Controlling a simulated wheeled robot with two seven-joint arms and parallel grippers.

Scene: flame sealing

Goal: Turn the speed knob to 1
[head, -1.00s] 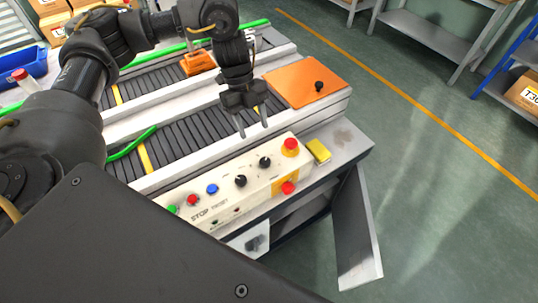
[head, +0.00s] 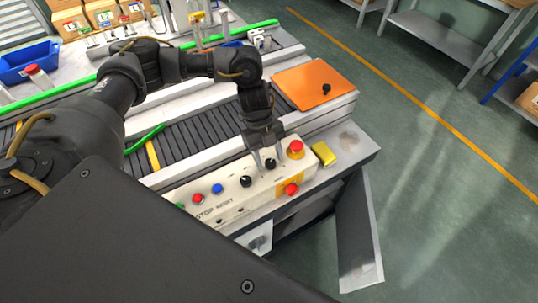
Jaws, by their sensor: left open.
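The cream control panel (head: 225,204) runs along the front edge of the conveyor bench. Two black knobs sit on it: a left knob (head: 246,181) and a right knob (head: 270,164). Their lettering is too small to read, so I cannot tell which is the speed knob or its setting. My left gripper (head: 268,157) points down over the panel, open. Its two fingertips are on either side of the right knob; whether they touch it I cannot tell. The left knob is clear of the fingers. My right gripper is not in view.
A red mushroom button (head: 296,147) sits just right of the gripper, with another red button (head: 291,189) below. Blue (head: 217,188) and red (head: 197,198) buttons lie left of the knobs. A yellow block (head: 324,153) and an orange plate (head: 314,84) are nearby.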

